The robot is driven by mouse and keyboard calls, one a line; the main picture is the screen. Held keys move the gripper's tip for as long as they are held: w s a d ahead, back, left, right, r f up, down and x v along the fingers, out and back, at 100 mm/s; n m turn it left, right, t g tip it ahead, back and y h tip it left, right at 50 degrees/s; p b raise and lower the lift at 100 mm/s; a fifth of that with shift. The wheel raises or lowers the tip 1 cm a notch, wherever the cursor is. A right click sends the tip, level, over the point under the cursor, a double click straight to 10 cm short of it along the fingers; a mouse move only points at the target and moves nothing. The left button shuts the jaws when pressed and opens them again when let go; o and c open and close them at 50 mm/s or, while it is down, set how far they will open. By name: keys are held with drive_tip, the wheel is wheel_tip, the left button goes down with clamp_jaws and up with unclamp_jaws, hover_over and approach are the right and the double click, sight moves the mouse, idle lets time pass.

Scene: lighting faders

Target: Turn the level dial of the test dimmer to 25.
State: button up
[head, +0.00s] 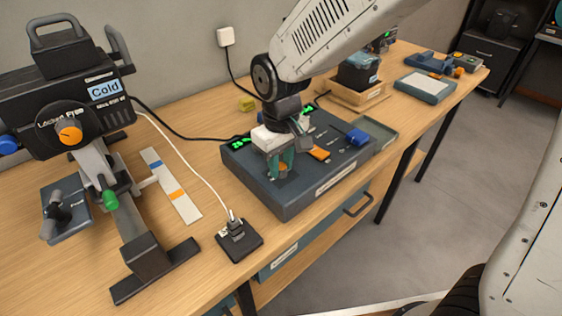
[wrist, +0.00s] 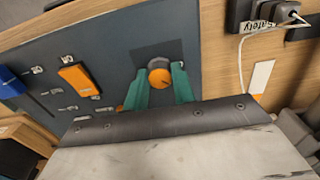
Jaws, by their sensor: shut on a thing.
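The test dimmer seems to be the dark grey-blue console (head: 296,200) on the wooden bench, with green digits lit on it. The left display (head: 238,144) looks like 25, but it is small. My gripper (head: 280,168) reaches down onto the console's left part. In the wrist view its two green fingers (wrist: 161,84) stand on either side of an orange-topped dial (wrist: 159,77) and are shut on it. A pointer mark on the dial is too small to read. In the head view the fingers mostly hide the dial.
An orange fader (head: 319,153) and a blue fader (head: 357,137) sit right of the dial on the console. A spotlight (head: 70,110) labelled Cold stands at left. A black plug block (head: 239,240) with a white cable lies in front. Bare bench lies between.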

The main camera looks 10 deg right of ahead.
sight(283, 167)
drive_tip(key=shift+w, duration=0.1)
drive_tip(key=o, duration=1)
wheel_tip(283, 167, up, 8)
drive_tip(key=shift+f, duration=0.1)
drive_tip(key=shift+s+d+f, duration=0.1)
drive_tip(key=shift+s+d, duration=0.1)
drive_tip(key=shift+s, duration=0.15)
drive_tip(key=s+d+r+m, duration=0.2)
drive_tip(key=s+d, duration=0.4)
drive_tip(key=s+d+r+m+t, duration=0.1)
drive_tip(key=s+d+m, duration=0.1)
drive_tip(key=s+d, duration=0.4)
drive_tip(key=s+d+r+m, duration=0.2)
drive_tip(key=s+d, duration=0.5)
drive_tip(key=d, duration=0.1)
drive_tip(key=shift+d+r+m, duration=0.2)
drive_tip(key=shift+r+m, duration=0.1)
drive_tip(key=shift+m, duration=0.1)
